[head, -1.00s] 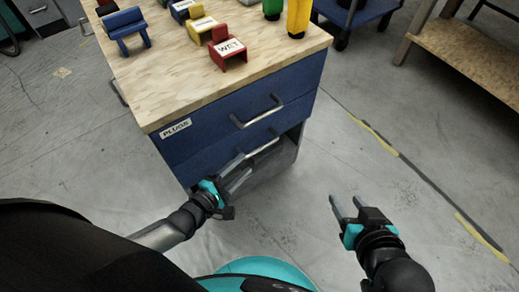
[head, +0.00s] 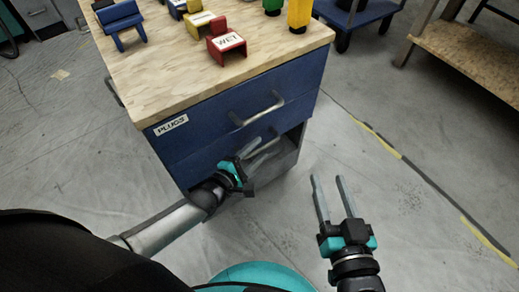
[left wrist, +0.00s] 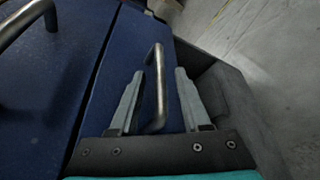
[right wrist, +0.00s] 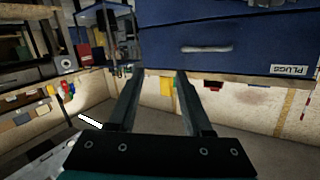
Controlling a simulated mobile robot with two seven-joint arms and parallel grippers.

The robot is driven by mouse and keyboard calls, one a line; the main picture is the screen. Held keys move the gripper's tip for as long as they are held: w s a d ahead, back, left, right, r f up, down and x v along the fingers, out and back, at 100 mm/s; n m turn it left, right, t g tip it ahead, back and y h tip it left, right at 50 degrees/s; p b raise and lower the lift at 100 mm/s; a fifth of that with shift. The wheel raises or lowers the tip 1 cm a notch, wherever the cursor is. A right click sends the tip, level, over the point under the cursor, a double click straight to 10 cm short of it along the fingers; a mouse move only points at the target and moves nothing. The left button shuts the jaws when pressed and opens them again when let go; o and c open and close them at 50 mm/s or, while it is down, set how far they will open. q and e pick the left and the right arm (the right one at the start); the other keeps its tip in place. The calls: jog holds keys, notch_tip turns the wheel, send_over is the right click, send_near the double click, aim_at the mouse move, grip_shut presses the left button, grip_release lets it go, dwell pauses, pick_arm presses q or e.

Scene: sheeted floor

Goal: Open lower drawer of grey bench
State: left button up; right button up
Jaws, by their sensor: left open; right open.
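The bench has a wooden top (head: 185,80) and two blue drawers, one above the other. Both drawer fronts look flush. The upper drawer (head: 215,115) has a bar handle (head: 257,110) and a PLUGS label. The lower drawer (head: 200,160) is partly covered by my left gripper (head: 268,146). In the left wrist view, the lower drawer's handle (left wrist: 158,85) stands between the open fingers of my left gripper (left wrist: 159,73), which are not closed on it. My right gripper (head: 327,180) is open and empty, over the floor right of the bench.
Blue, yellow and red holders, one marked WET (head: 226,43), and green and yellow objects stand on the bench top. A blue cart (head: 362,15) and a wooden table (head: 475,55) stand at the back right. The floor in front is clear.

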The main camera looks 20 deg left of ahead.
pick_arm(q)
jog(key=shift+w+d+f, duration=0.15)
jog(key=shift+w+d, duration=0.1)
jog(key=shift+w, duration=0.4)
pick_arm(e)
jog(key=shift+s+a+r+t, duration=0.3)
jog(key=shift+r+t, duration=0.1)
jog(key=shift+t, duration=0.1)
pick_arm(q)
grip_shut()
dwell(0.8)
